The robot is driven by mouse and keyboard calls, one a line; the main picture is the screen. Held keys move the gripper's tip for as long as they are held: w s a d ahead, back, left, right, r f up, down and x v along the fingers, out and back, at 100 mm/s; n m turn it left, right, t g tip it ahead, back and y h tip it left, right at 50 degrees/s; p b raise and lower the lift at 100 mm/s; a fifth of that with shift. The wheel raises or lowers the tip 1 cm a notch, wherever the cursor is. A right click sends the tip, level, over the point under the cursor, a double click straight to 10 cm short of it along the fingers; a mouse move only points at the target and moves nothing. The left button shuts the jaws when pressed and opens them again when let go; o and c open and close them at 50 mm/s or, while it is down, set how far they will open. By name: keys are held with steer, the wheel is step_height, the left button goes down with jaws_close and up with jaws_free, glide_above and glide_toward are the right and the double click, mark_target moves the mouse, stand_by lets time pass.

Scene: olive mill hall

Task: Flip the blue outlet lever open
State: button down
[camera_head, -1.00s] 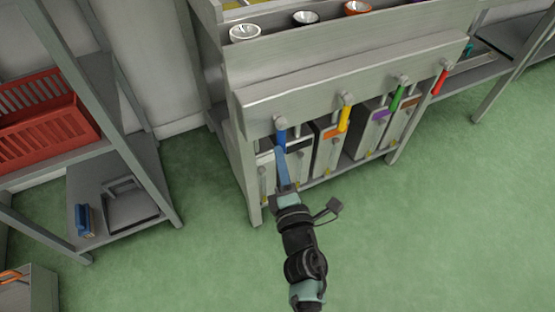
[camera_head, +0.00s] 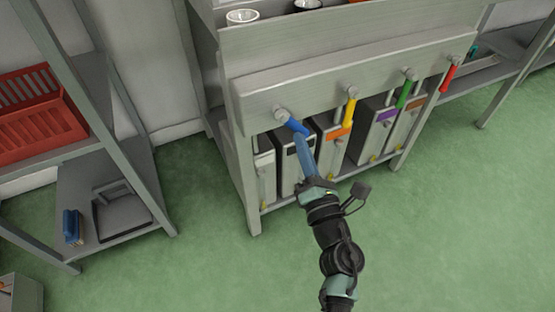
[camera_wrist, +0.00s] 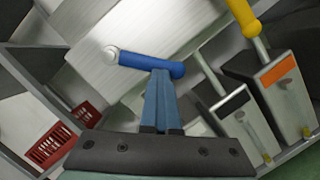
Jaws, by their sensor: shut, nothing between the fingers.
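The blue outlet lever (camera_head: 293,124) hangs from its pivot at the left end of the grey metal panel. It is tilted, its free end swung down and to the right. My gripper (camera_head: 299,137) is shut and empty, its blue fingers reaching up to the lever's free end. In the wrist view the blue lever (camera_wrist: 146,64) lies nearly level across the picture, its pivot at the left. The fingertips of my gripper (camera_wrist: 161,74) are at its underside near the free end and appear to touch it.
Yellow (camera_head: 350,111), green (camera_head: 404,93) and red (camera_head: 450,76) levers hang farther right on the panel. Metal canisters (camera_head: 333,149) stand below. A shelf with a red crate (camera_head: 38,118) is at the left. The green floor at the right is clear.

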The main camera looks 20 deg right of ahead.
steer(key=shift+w+d+r+n+t+y+b, duration=0.15)
steer(key=shift+d+r+n+y+b, duration=0.65)
steer(key=shift+n, duration=1.2)
steer(key=shift+s+d+r+n+t+y+b, duration=0.2)
steer(key=shift+d+r+n+y+b, duration=0.55)
steer(key=shift+n, duration=1.25)
steer(key=shift+w+d+r+n+t+y+b, duration=0.2)
steer(key=shift+d+r+n+y+b, duration=0.55)
steer(key=shift+n, duration=1.25)
steer(key=shift+a+f, duration=0.15)
steer(key=shift+a, duration=0.2)
steer(key=shift+b, duration=0.3)
